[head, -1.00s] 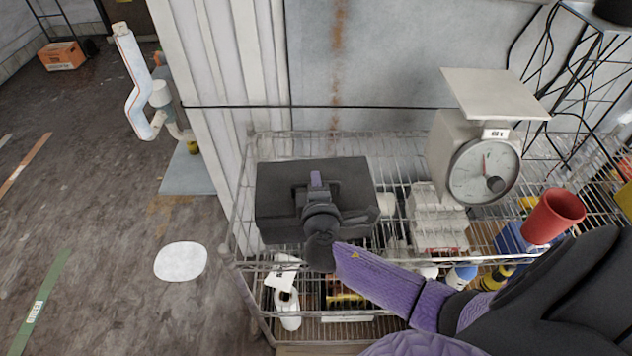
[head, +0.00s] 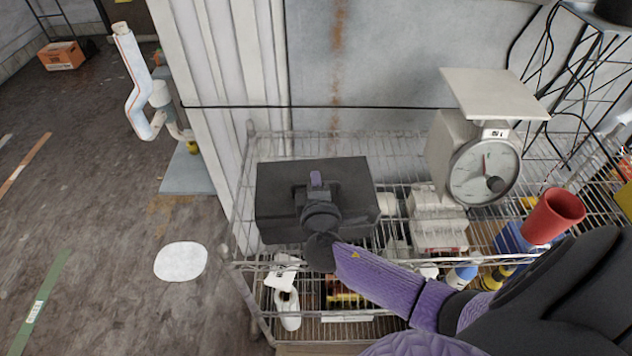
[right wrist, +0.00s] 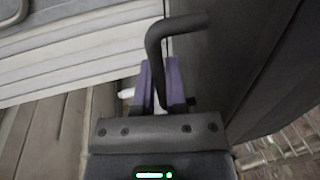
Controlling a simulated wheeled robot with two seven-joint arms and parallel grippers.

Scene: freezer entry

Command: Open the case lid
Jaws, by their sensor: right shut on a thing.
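The dark grey case (head: 274,188) stands on the upper wire shelf, and its lid looks shut in the head view. My right gripper (head: 316,181) is over the middle of the case, with the purple forearm reaching in from the lower right. In the right wrist view, a dark bent bar, the handle (right wrist: 155,62), passes between the purple fingers of the right gripper (right wrist: 160,82). The fingers are shut on it. The gripper body hides the front middle of the case. My left gripper is not in view.
A wire shelf rack (head: 400,165) holds a dial scale (head: 482,170), a stack of white packs (head: 437,222) and a red cup (head: 553,216) right of the case. Bottles (head: 288,309) stand on the lower shelf. A wall is close behind; open floor is left.

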